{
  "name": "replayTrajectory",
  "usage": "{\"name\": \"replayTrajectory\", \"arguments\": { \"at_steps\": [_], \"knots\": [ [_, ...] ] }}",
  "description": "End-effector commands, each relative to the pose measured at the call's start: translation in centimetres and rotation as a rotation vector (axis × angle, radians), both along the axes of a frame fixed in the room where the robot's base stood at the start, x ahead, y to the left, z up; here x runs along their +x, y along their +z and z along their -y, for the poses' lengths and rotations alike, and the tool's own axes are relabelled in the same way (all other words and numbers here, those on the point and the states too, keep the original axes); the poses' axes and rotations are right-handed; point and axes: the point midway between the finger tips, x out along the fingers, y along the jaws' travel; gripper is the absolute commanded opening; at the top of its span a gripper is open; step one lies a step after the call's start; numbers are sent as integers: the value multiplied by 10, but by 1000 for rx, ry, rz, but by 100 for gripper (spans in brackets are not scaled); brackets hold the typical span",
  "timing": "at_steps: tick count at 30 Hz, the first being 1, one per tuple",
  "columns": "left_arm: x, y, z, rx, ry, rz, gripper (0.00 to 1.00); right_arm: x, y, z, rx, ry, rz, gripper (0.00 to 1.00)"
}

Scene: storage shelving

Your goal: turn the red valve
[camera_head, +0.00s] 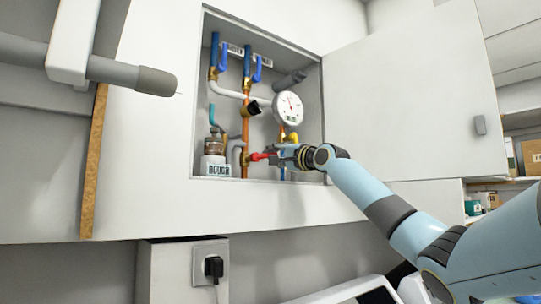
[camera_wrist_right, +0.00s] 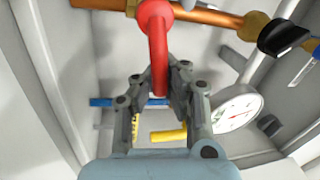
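The red valve (camera_head: 259,157) is a small red lever on a copper pipe, low in the open wall cabinet. In the right wrist view the red valve (camera_wrist_right: 157,45) has a rounded head at the pipe, and its handle points down toward my gripper. My right gripper (camera_head: 277,156) has reached into the cabinet from the right. In the wrist view its fingers (camera_wrist_right: 156,82) stand apart on either side of the handle's end, with a gap visible at the left finger. Contact at the right finger is unclear. My left gripper is not in view.
The cabinet (camera_head: 199,120) frames the pipes, with its door (camera_head: 410,95) swung open right. Inside are a round gauge (camera_head: 288,107), blue levers (camera_head: 223,55), a black knob (camera_head: 253,108) and a jar labelled ROUGH (camera_head: 215,160). A plugged socket (camera_head: 210,264) is below.

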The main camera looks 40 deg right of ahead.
Motion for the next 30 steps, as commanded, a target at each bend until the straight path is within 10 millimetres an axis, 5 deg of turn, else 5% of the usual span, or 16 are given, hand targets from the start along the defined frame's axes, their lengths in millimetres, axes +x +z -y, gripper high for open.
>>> {"name": "replayTrajectory", "arguments": {
  "at_steps": [6, 30],
  "knots": [
    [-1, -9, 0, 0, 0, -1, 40, 1, -17, 1, 126, -2, -2, 0],
    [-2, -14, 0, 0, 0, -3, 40, 2, -22, 1, 233, -1, 8, 2]
  ]
}}
